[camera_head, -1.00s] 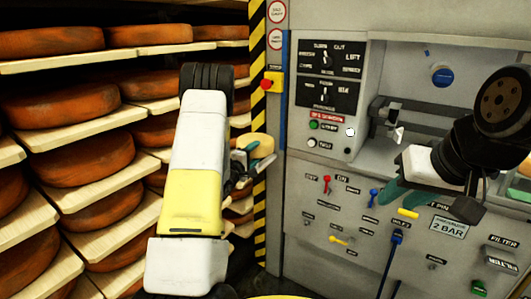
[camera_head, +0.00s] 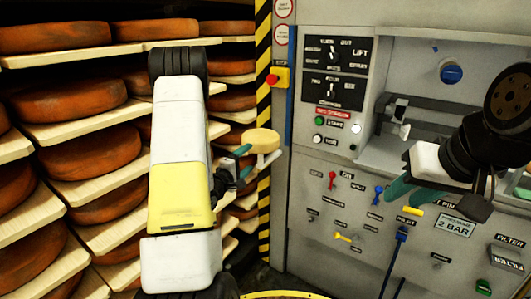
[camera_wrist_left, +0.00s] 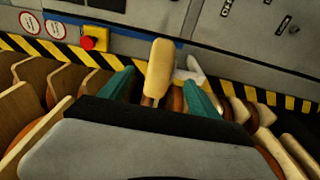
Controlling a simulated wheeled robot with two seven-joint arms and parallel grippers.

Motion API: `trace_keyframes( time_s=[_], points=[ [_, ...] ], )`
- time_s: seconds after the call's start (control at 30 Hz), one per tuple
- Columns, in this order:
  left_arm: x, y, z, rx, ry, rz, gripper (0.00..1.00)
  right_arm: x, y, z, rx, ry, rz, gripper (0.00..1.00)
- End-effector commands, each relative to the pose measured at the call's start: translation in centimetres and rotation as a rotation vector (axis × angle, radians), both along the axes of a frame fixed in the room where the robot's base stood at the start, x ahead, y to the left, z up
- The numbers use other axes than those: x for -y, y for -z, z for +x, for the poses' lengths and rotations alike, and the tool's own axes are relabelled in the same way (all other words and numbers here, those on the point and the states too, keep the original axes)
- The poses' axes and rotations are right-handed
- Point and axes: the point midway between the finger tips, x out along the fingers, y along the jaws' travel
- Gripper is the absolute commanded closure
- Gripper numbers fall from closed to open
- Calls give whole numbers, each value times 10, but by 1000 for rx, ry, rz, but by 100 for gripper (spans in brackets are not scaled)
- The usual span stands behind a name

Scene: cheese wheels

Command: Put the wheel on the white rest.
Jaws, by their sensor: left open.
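The small pale-yellow wheel (camera_head: 262,139) stands out beside the striped post in the head view, on or against the white rest (camera_head: 266,160), whose exact contact with it is unclear. In the left wrist view the wheel (camera_wrist_left: 161,66) appears nearly edge-on between the two teal fingers, with gaps on both sides; part of the rest (camera_wrist_left: 190,70) shows just right of it. My left gripper (camera_head: 243,161) is open, just left of the wheel in the head view. My right gripper (camera_head: 400,189) is in front of the machine panel; its jaw gap is not clear.
Wooden shelves (camera_head: 93,166) with large orange-brown cheeses fill the left side. A yellow-black striped post (camera_head: 263,208) and a red emergency button (camera_head: 272,79) stand behind the rest. The grey machine panel with levers (camera_head: 332,180) fills the right.

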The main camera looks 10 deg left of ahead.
Motion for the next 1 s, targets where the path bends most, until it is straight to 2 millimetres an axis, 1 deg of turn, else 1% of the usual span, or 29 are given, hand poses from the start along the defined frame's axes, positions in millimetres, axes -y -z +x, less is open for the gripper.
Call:
trace_keyframes(
  time_s=[0.03,0.13,0.27,0.37,0.43,0.5,0.57,0.67,0.7,0.77,0.87,0.9,0.97,1.0],
  points=[
    [-2,0,-7,-1,-1,-2,28,0,0,0,0,0,0,66],
    [-4,0,-15,-1,-2,1,28,0,0,0,0,0,0,66],
    [-4,-10,-15,-10,-12,62,28,0,0,0,0,0,0,66],
    [-2,-31,-8,-43,-37,202,28,0,0,0,0,0,0,66],
    [-1,-50,-6,-86,-60,336,28,0,0,0,0,0,0,66],
    [2,-70,-10,-140,-73,478,28,0,0,0,0,0,0,66],
    [4,-86,-19,-193,-75,591,28,0,0,0,0,0,0,66],
    [12,-111,-43,-281,-49,759,28,0,0,0,0,0,0,66],
    [17,-120,-55,-316,-28,821,28,0,0,0,0,0,0,66],
    [26,-131,-78,-366,15,906,28,0,0,0,0,0,0,66],
    [44,-147,-123,-438,122,1035,28,0,0,0,0,0,0,66],
    [52,-152,-144,-462,175,1081,28,0,0,0,0,0,0,66],
    [66,-158,-177,-487,266,1147,28,0,0,0,0,0,0,66],
    [75,-161,-199,-499,329,1187,28,0,0,0,0,0,0,66]
  ],
)
